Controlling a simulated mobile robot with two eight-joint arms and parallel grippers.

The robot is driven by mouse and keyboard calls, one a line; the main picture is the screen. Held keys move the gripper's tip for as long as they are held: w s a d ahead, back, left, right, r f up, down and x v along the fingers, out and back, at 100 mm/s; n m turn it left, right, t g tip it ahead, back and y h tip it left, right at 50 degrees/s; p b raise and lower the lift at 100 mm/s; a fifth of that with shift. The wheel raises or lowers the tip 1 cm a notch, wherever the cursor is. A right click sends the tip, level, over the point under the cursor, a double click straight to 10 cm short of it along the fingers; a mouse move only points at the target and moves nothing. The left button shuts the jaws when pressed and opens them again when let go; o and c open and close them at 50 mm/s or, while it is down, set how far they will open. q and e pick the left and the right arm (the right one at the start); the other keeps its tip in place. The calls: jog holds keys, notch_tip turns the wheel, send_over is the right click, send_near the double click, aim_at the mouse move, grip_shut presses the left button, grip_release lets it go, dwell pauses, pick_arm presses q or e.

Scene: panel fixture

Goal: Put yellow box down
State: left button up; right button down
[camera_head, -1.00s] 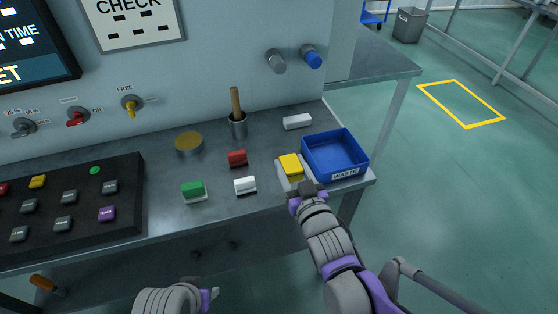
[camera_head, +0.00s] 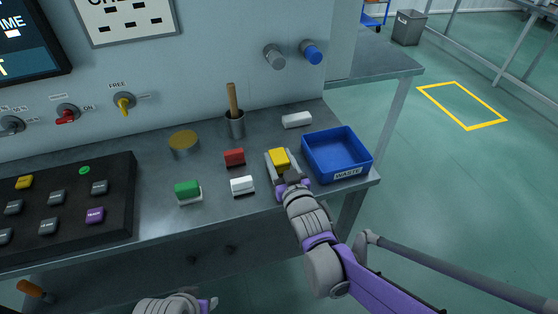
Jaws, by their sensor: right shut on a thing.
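The yellow box (camera_head: 279,157) is at the right part of the grey bench, just left of the blue waste bin. My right gripper (camera_head: 280,165) is shut on it, with a finger on either side. I cannot tell whether the box touches the bench top. My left gripper (camera_head: 208,303) shows only in part at the bottom edge, low in front of the bench, and its fingers are not clear.
The blue waste bin (camera_head: 354,171) stands close on the right. A white box (camera_head: 242,185), a red box (camera_head: 235,157) and a green box (camera_head: 187,190) lie to the left. A metal cup (camera_head: 236,126) with a wooden handle and a white block (camera_head: 296,120) stand behind. Bare bench lies between them.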

jog(key=shift+w, duration=0.1)
jog(key=shift+f, duration=0.15)
jog(key=shift+c, duration=1.2)
grip_release()
jog(key=shift+r, duration=0.2)
jog(key=p+v, duration=0.1)
jog(key=v, duration=1.1)
